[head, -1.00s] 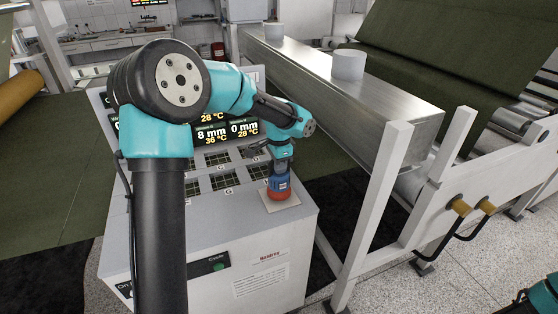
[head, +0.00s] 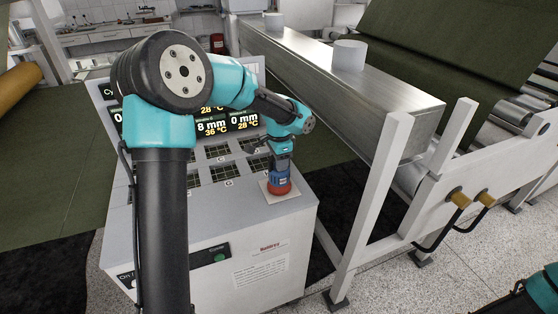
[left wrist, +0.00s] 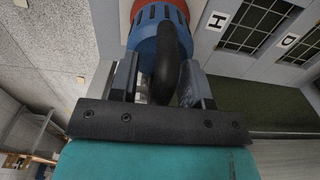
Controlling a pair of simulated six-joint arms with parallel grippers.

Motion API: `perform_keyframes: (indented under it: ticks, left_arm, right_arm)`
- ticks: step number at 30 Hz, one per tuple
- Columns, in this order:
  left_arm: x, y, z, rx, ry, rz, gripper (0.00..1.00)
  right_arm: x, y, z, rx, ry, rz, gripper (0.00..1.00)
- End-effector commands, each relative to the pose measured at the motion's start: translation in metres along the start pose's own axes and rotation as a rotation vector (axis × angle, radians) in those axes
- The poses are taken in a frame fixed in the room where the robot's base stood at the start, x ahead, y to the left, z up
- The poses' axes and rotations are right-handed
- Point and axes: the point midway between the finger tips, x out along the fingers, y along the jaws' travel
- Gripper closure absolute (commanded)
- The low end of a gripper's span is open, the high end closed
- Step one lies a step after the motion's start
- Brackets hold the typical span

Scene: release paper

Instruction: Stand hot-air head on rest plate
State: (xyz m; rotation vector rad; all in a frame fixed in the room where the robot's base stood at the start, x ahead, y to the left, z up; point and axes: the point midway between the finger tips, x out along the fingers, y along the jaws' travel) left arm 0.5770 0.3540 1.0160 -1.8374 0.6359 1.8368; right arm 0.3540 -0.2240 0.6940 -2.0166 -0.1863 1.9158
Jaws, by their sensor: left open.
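The hot-air head (head: 279,186), blue with a red lower end, stands upright on the pale square rest plate (head: 264,187), near the front right of the white cabinet top. My left gripper (head: 280,160) is above it, pointing down. In the left wrist view, the open fingers (left wrist: 160,80) are on either side of the blue and red head (left wrist: 155,30) and its dark handle part. I cannot tell whether a finger touches it. The head hides the middle of the plate. My right gripper is out of view; only part of my right arm shows at bottom right.
The white cabinet (head: 220,235) has displays at its back and lettered gridded slots (head: 220,175) left of the plate. A long metal beam (head: 350,85) with white cylinders on top runs close by on the right. A white machine frame (head: 372,215) stands right of the cabinet.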

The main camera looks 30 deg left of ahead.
Motion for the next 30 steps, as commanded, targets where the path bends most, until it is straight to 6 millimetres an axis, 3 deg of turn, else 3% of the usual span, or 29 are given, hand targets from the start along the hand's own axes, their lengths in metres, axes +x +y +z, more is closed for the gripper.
perform_keyframes:
  ticks: [5, 11, 24, 30]
  left_arm:
    - [-0.002, 0.0, 0.0, 0.0, 0.0, 0.0, 0.57]
    - [-0.018, -0.001, -0.001, 0.0, 0.002, -0.002, 0.57]
    - [-0.097, 0.0, -0.001, 0.001, 0.003, -0.001, 0.57]
    - [-0.119, 0.0, 0.0, 0.0, 0.001, -0.001, 0.57]
  right_arm:
    - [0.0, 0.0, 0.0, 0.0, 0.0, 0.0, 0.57]
    - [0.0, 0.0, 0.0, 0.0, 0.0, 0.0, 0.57]
    - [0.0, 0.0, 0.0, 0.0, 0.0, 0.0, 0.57]
    - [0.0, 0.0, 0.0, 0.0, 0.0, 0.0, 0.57]
